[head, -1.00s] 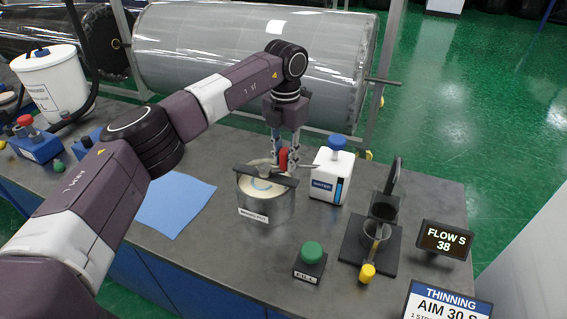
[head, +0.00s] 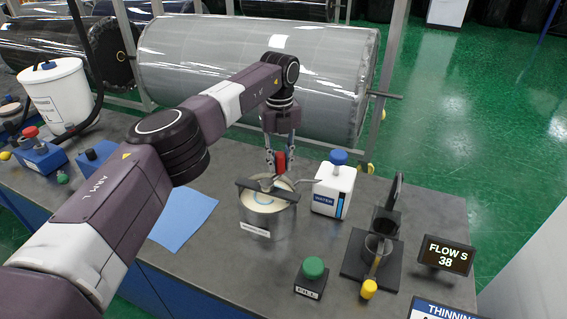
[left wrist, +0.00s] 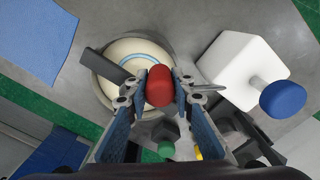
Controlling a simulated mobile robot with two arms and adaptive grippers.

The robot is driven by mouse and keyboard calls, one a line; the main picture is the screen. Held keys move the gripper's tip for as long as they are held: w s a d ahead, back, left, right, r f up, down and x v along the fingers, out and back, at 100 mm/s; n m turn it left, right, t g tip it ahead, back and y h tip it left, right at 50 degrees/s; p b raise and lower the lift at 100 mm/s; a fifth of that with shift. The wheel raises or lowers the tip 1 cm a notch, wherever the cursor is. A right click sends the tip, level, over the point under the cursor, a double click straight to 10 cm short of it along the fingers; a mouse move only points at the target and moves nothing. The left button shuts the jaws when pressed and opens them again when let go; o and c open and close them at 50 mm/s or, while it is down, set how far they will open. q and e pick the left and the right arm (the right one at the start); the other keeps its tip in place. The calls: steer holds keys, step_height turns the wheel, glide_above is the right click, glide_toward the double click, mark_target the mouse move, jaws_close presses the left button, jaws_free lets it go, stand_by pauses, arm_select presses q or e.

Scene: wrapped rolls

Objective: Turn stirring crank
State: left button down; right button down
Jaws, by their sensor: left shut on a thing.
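The steel pot (head: 267,220) stands on the bench with a dark bar (head: 262,190) across its top and pale liquid inside. The stirring crank's red knob (head: 280,161) stands up above the back right part of the pot. My left gripper (head: 279,164) is shut on this red knob, coming down from above. In the left wrist view the red knob (left wrist: 160,86) sits between the two fingertips, over the pot's rim (left wrist: 97,88). Part of the crank is hidden below the fingers. My right gripper is not in view.
A white water bottle (head: 333,190) with a blue cap stands close right of the pot. A green button (head: 312,268) is in front, and a dark stand with a cup (head: 378,247) is at right. A blue cloth (head: 184,219) lies left.

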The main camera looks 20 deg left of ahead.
arm_select(q)
steer(key=n, duration=0.1)
steer(key=a+n, duration=0.1)
steer(key=shift+w+a+n, duration=0.2)
steer(key=shift+w+n, duration=0.05)
steer(key=shift+n, duration=0.15)
steer(key=a+n+p, duration=0.1)
steer(key=n, duration=0.1)
steer(key=shift+a+r+n, duration=0.1)
steer(key=shift+a+n, duration=0.05)
steer(key=shift+n, duration=0.25)
steer(key=n, duration=0.1)
steer(key=a+n+p, duration=0.1)
steer(key=n, duration=0.1)
steer(key=a+n, duration=0.1)
steer(key=shift+s+p, duration=0.25)
steer(key=shift+p, duration=0.05)
steer(key=n, duration=0.1)
steer(key=s+a+n+p, duration=0.1)
steer(key=n, duration=0.1)
steer(key=shift+a+n+p, duration=0.15)
steer(key=shift+n+p, duration=0.15)
steer(key=shift+s+a+n+p, duration=0.15)
steer(key=shift+n+p, duration=0.1)
steer(key=shift+n, duration=0.25)
steer(key=shift+s+a+n+p, duration=0.1)
steer(key=shift+a+n+p, duration=0.1)
steer(key=shift+n, duration=0.3)
